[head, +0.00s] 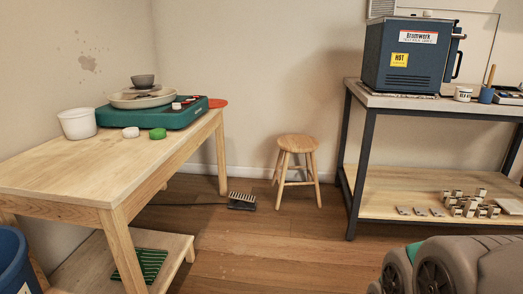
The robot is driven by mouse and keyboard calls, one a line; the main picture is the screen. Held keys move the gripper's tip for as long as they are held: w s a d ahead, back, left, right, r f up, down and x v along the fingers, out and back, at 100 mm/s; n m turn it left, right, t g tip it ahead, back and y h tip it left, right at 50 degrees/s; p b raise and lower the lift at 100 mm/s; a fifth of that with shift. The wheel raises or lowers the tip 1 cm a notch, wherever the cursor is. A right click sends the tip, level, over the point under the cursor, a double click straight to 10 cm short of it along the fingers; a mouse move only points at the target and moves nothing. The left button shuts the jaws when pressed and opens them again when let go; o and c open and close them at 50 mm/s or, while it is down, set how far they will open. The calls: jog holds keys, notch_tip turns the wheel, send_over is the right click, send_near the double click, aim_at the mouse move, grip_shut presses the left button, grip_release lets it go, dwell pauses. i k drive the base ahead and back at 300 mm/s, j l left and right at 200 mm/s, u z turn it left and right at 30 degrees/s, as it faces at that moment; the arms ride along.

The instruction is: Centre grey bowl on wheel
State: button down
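A small grey bowl (143,80) stands upright on the pottery wheel at the back left. It sits over the far part of the wheel's round cream pan (120,101), as seen from here. The exact spot where its foot rests is too small to tell. The wheel's green body (160,118) stands on the wooden table at the left. My gripper is not in view. Grey rounded parts, probably of my own arm, fill the lower right corner.
The wooden table's (75,172) front is clear. A stool (297,155) and foot pedal (241,201) stand on the floor. A blue kiln (409,60) tops the right bench.

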aim_at(145, 81)
jog(key=i+j+u, duration=0.1)
jog(key=i+u, duration=0.2)
jog(key=i, duration=0.4)
jog(key=i+u, duration=0.25)
jog(key=i, duration=0.45)
jog(key=i+l+u, duration=0.3)
jog(key=i, duration=0.4)
